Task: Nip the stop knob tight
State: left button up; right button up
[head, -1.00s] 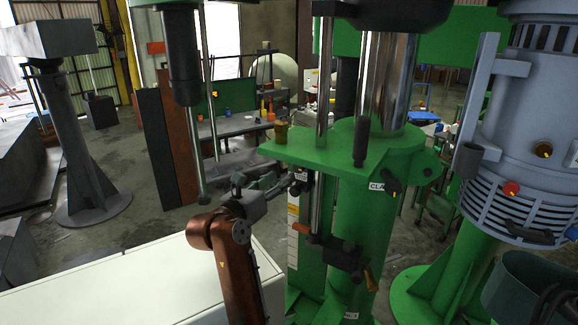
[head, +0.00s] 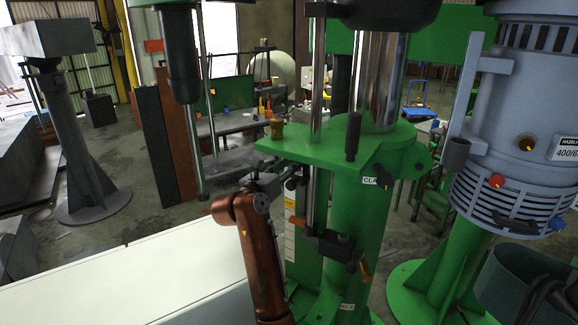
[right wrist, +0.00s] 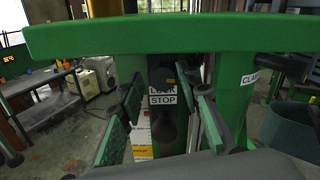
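The stop knob (right wrist: 167,130) is a dark round knob below a white "LOCK STOP" label (right wrist: 163,99), under the edge of a green plate (right wrist: 150,36). My right gripper (right wrist: 168,112) is open in the right wrist view. Its green-padded fingers stand left and right of the knob, with visible gaps on both sides. In the head view my right gripper (head: 272,184) is partly hidden at the left underside of the green plate (head: 290,149), beside the green column (head: 358,225). The knob cannot be clearly told apart there. My left gripper is not in view.
A "CLAMP" label (right wrist: 250,79) and a dark handle are to the right. A thin vertical rod (head: 309,205) and a black block with an orange-tipped lever (head: 338,248) stand close by. A dark teal vessel (head: 515,270) is at lower right. A white surface (head: 150,270) lies at left.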

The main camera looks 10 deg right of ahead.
jog(key=shift+s+r, duration=0.2)
jog(key=shift+s, duration=0.05)
jog(key=c, duration=0.3)
jog(key=shift+c, duration=2.4)
grip_shut()
jog(key=shift+m, duration=0.3)
jog(key=m+b, duration=0.1)
jog(key=m, duration=0.3)
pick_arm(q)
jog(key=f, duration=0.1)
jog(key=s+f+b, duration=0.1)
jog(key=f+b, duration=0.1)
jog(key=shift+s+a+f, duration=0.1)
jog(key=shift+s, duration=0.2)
pick_arm(e)
jog(key=m, duration=0.5)
jog(key=shift+s+d, duration=0.1)
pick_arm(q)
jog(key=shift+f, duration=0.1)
pick_arm(e)
jog(key=shift+m, duration=0.3)
